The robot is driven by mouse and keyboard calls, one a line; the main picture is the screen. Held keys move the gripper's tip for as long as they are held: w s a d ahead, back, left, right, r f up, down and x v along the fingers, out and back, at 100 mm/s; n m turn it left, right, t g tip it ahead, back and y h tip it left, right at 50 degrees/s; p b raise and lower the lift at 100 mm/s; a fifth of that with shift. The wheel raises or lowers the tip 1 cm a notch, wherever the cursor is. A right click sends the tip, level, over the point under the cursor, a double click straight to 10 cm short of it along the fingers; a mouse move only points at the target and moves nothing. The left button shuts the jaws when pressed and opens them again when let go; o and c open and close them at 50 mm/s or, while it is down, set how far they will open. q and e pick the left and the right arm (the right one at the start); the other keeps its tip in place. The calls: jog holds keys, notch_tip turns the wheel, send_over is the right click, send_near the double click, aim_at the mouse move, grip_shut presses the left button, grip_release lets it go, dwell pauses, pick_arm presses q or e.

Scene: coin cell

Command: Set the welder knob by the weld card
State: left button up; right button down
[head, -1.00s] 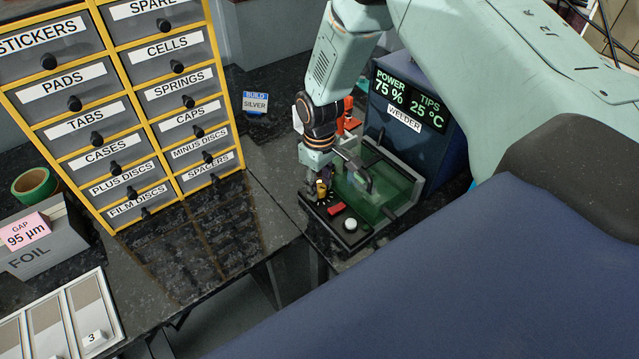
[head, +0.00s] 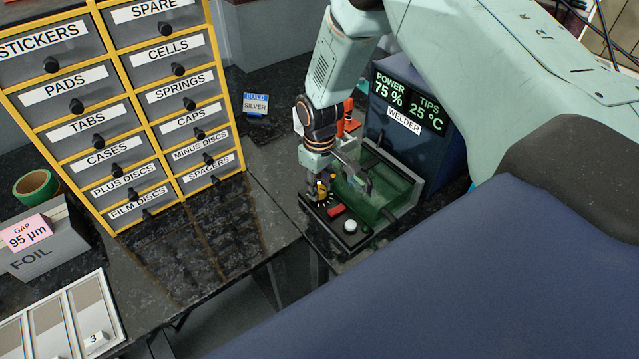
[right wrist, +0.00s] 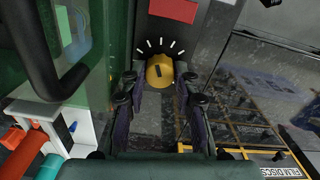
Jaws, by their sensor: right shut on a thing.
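The welder (head: 448,150) is a dark blue box at the back right; its display reads POWER 75 % and TIPS 25 °C. In front of it is a green see-through guard on a dark base. The yellow knob (head: 321,190) sits at the base's left front corner, and also shows in the right wrist view (right wrist: 159,72) with white tick marks around its far side and a dark pointer mark. My right gripper (right wrist: 159,85) is shut on the knob from above, a finger at each side. The weld card is not clearly seen. My left gripper is out of view.
A red button (head: 336,210) and a white button (head: 350,226) sit beside the knob. The labelled drawer cabinet (head: 120,118), a blue BUILD SILVER card (head: 256,103) and the FOIL box (head: 45,245) stand to the left. The dark counter between cabinet and welder is mostly clear.

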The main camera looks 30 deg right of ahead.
aim_at(320, 189)
jog(key=c, duration=1.3)
grip_release()
jog(key=shift+r, duration=0.1)
notch_tip(320, 189, up, 12)
jog(key=shift+f, duration=0.1)
